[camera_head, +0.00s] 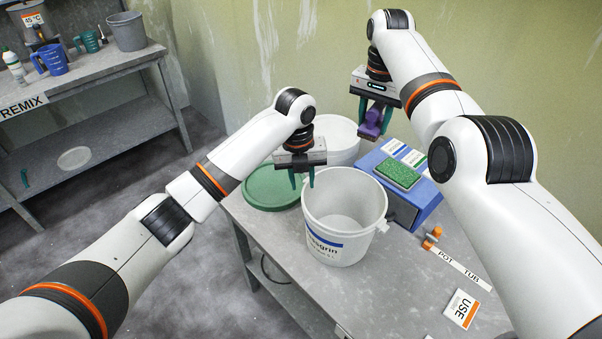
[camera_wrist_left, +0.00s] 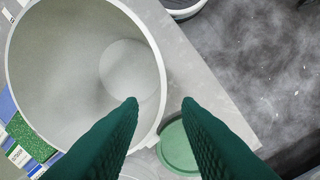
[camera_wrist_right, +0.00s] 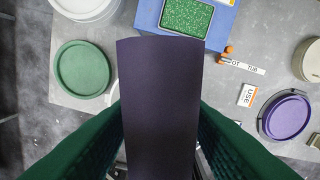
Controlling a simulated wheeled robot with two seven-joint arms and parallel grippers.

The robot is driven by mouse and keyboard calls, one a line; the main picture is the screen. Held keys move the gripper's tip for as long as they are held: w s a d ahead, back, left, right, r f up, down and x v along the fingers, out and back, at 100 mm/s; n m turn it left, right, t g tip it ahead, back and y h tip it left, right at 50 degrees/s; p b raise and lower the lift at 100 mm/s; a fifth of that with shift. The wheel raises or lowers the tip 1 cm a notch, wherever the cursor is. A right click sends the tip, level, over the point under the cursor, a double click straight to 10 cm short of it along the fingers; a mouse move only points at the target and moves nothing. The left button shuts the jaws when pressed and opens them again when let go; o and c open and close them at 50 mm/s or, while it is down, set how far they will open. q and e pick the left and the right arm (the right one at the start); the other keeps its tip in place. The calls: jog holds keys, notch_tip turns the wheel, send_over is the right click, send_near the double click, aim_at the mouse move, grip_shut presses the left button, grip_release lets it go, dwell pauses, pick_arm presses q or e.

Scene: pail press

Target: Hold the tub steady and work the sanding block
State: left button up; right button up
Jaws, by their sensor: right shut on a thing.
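The white tub (camera_head: 320,240) with a blue-striped label stands upright and open on the grey table; it also shows in the left wrist view (camera_wrist_left: 60,60). My left gripper (camera_head: 302,181) is open and empty near the tub's far-left rim. In the left wrist view its fingertips (camera_wrist_left: 160,104) are apart, with the rim passing between them in the picture; I cannot tell contact. My right gripper (camera_head: 374,118) is shut on the purple sanding block (camera_head: 370,127), held up behind the blue box. The block (camera_wrist_right: 158,105) fills the middle of the right wrist view.
A blue box (camera_head: 424,195) with a green pad (camera_head: 397,174) stands right of the tub. A second white tub (camera_head: 340,135) is behind. A green lid (camera_head: 270,188) lies left. An orange item (camera_head: 431,239) and a USE card (camera_head: 461,309) lie front right.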

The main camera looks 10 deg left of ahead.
pick_arm(q)
jog(key=f, duration=1)
jog(key=shift+w+d+f, duration=0.1)
jog(key=shift+d+f, duration=0.1)
jog(key=shift+d, duration=0.15)
jog(key=shift+c, duration=0.4)
jog(key=c, duration=0.5)
grip_shut()
